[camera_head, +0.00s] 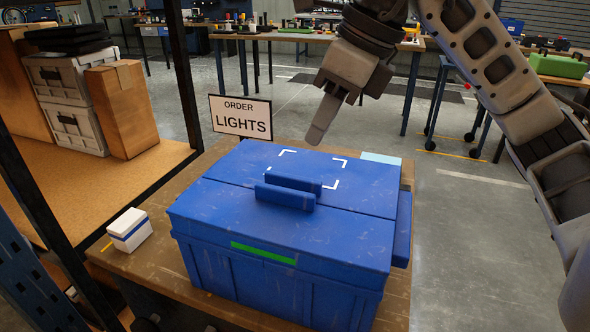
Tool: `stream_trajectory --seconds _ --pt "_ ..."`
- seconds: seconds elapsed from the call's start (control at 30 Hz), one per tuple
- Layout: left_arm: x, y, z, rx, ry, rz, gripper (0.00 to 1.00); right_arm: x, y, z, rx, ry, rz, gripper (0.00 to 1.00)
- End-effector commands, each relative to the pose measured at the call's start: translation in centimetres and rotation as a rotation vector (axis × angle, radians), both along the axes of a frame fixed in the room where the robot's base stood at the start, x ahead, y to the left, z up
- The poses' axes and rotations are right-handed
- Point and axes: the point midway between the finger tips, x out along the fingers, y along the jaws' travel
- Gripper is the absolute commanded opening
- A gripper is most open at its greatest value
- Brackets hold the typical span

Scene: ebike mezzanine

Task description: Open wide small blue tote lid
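The blue tote (270,285) stands on a brown wooden table, with a green strip on its front. Its lid (235,205) lies flat and closed on top, in two halves that meet along a middle seam. Two raised blue handles stand side by side at the seam, and white corner marks show on the rear half. My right gripper (322,128) hangs just above the rear edge of the lid, pointing down, and looks apart from it. Its fingers overlap from this angle, so its opening cannot be judged. My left gripper is not in view.
A sign reading "ORDER LIGHTS" (241,117) stands behind the tote. A small white and blue box (129,229) sits left of it on the table (150,265). A shelf with grey crates (65,95) and a cardboard box (122,108) is at left. Open floor lies to the right.

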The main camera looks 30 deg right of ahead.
Motion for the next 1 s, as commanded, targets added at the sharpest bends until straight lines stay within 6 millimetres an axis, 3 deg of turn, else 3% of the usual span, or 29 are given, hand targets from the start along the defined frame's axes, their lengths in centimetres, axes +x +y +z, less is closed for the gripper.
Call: stream_trajectory --seconds 0.2,0.43,0.87,0.97,1.0 --pt "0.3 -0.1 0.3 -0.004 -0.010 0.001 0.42 1.3 1.2 -4.5 -0.002 0.004 0.002 0.20" --pt "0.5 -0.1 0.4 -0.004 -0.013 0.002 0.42 2.3 2.1 -7.6 0.001 0.002 0.002 0.20" --pt "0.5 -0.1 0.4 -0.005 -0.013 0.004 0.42 2.6 2.4 -8.6 0.000 -0.001 0.001 0.20" --pt "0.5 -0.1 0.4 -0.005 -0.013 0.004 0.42 2.6 2.4 -8.6 0.000 -0.001 0.001 0.00" --pt "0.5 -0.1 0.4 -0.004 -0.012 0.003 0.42 2.6 2.4 -8.6 0.001 0.000 0.001 0.00"
